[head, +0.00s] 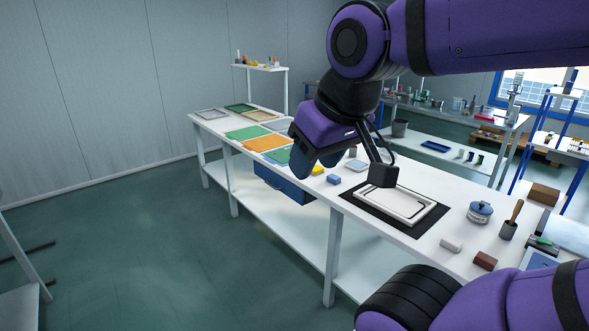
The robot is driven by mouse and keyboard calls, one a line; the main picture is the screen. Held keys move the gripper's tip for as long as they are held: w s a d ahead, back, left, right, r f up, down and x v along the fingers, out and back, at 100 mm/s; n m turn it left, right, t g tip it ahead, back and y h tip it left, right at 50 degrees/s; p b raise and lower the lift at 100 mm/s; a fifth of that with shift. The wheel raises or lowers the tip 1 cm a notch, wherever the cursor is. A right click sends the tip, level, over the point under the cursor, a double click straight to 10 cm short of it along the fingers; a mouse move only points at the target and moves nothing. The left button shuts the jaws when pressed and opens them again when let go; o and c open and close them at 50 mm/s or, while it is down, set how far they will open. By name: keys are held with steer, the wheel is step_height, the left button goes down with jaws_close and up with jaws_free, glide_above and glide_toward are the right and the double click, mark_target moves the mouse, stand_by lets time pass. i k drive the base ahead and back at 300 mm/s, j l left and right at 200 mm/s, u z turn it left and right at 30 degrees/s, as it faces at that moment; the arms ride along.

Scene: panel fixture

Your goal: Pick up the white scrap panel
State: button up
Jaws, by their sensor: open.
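A white rectangular panel or frame (409,204) with a dark line inside its rim lies on a black mat (361,208) on the white workbench. I cannot tell whether it is the white scrap panel or a fixture holding one. My gripper (311,166) is open and points down over the bench, left of the black mat and near the coloured sheets. Nothing shows between its fingers, though their tips are partly hard to make out.
Green (248,132) and orange (268,143) sheets lie left of my gripper, with trays beyond. A yellow block (318,170) and blue block (333,179) are close by.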

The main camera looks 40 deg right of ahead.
mark_target(407, 207)
steer(key=i+j+z, duration=0.15)
steer(key=i+z, duration=0.35)
steer(key=i+j+z, duration=0.35)
steer(key=i+z, duration=0.15)
steer(key=i+j+z, duration=0.7)
steer(key=z, duration=0.3)
steer(key=i+j+z, duration=0.15)
steer(key=j+z, duration=0.2)
steer(key=z, duration=0.15)
steer(key=i+j+z, duration=0.1)
steer(key=j+z, duration=0.2)
steer(key=z, duration=0.2)
steer(key=j+z, duration=0.8)
steer(key=i+j+z, duration=0.1)
steer(key=z, duration=0.2)
steer(key=j, duration=0.1)
